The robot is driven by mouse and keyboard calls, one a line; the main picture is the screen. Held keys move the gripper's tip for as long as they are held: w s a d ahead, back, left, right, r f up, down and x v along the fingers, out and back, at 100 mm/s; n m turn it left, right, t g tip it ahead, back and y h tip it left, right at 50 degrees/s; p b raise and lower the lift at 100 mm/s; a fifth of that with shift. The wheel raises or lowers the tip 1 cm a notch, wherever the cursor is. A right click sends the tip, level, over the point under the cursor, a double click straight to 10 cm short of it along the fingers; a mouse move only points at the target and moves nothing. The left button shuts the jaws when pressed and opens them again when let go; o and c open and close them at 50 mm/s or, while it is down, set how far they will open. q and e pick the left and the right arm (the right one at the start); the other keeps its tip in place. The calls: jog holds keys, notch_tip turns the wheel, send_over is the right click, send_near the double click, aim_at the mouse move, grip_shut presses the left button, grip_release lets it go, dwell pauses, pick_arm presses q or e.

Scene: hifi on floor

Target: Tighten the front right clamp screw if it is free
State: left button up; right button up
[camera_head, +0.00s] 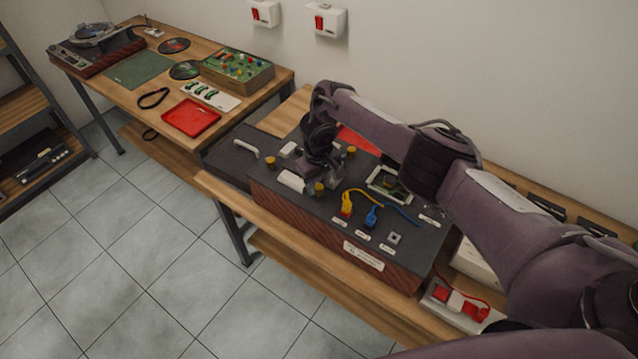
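The dark hi-fi unit (330,222) with a wood-grain front lies on the near bench. Brass clamp screws stand on its top: one at the front right (319,189), one at the front left (270,162), and one farther back (351,152). My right arm reaches in from the right. My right gripper (324,174) points down over the unit, just behind the front right screw in the picture. Its fingers are dark and partly hide each other, so their opening and any contact with the screw are unclear. My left gripper is out of view.
A white cylinder (291,181) lies beside the front right screw. Yellow (346,205) and blue (372,216) plugs with cables and an open circuit window (388,184) are to the right. Another bench (215,48) is at upper left.

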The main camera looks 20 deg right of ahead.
aim_at(318, 186)
jog(key=shift+o, duration=0.6)
jog(key=shift+s+f, duration=0.1)
jog(key=shift+s, duration=0.05)
notch_tip(318, 186, up, 7)
jog(key=shift+f+p, duration=0.15)
jog(key=shift+p, duration=0.6)
jog(key=shift+r+p, duration=0.5)
jog(key=shift+r, duration=0.1)
jog(key=shift+f, duration=0.1)
